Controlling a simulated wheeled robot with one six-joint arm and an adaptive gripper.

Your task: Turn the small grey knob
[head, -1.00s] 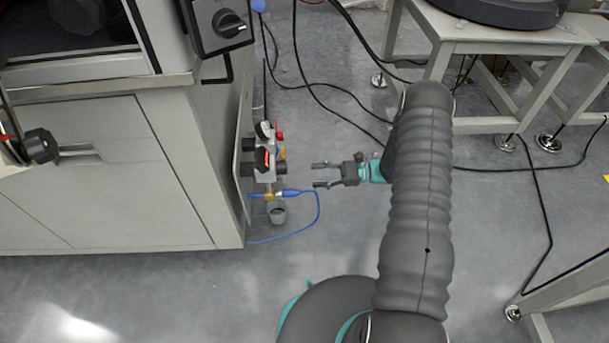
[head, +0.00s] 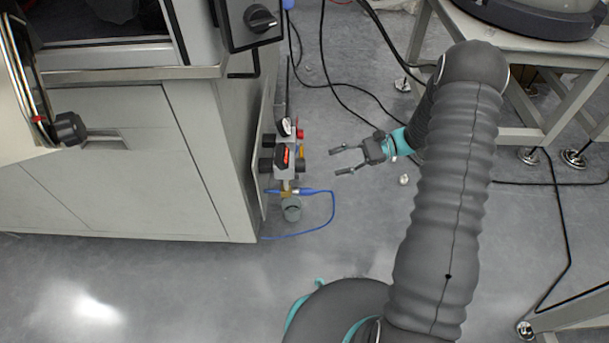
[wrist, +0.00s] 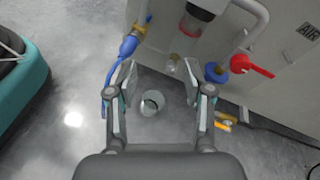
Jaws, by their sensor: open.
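The valve unit (head: 287,158) is on the side of the light grey cabinet, with dark round ends, a red-marked part and a blue hose. A small grey rounded part (head: 291,208) sits low on it; I take this for the grey knob, but cannot be sure. In the wrist view a grey round piece (wrist: 152,103) shows between the fingers, seemingly the same part. My gripper (head: 336,162) is open and empty, to the right of the unit and apart from it. In the wrist view its fingers (wrist: 166,85) stand wide apart with nothing gripped.
A red valve handle (wrist: 255,66) and a blue hose fitting (wrist: 128,45) are close by the fingers. A control box with a black rotary switch (head: 260,18) is above the unit. A white-framed table (head: 520,40) stands right. Black cables cross the floor behind my gripper.

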